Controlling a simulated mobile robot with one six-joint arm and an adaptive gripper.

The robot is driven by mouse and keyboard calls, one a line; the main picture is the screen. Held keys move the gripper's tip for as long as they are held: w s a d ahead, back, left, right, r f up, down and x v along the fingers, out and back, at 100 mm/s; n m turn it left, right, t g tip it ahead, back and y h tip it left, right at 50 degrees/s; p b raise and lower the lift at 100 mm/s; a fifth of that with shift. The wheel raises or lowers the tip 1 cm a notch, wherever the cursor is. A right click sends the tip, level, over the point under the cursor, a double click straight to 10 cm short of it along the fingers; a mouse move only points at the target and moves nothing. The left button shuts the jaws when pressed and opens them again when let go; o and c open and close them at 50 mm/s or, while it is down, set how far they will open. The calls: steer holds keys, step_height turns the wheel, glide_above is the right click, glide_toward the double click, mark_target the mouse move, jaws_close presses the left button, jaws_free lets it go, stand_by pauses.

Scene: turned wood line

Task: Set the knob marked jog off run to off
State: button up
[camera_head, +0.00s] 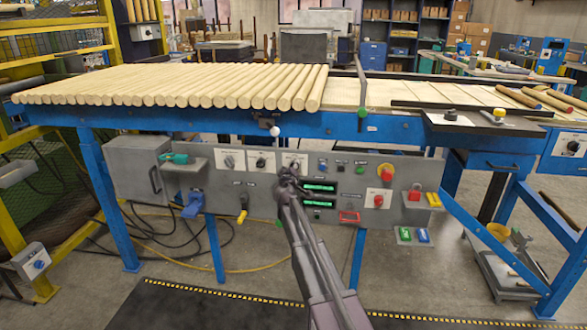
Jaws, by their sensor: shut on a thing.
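The grey control panel (340,215) under the conveyor carries a row of three knobs on white plates. The left knob (229,161) and the middle knob (261,162) are in plain view. My gripper (289,176) is at the right white plate (296,157), shut on the knob there. That knob is mostly hidden behind the gripper, so its pointer direction cannot be told. The lettering on all three plates is too small to read.
Green-lit displays (319,187) sit just right of my gripper. A white-tipped lever (276,132) stands just above it. A red button (378,200), a yellow-handled switch (243,216) and a blue plug (194,205) are also on the panel. Wooden rods (180,82) cover the conveyor above.

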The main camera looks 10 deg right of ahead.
steer(key=n, duration=0.7)
steer(key=shift+w+f, duration=0.1)
steer(key=shift+w, duration=0.05)
stand_by(0.3)
steer(key=o, duration=1.2)
steer(key=shift+v, duration=6.1)
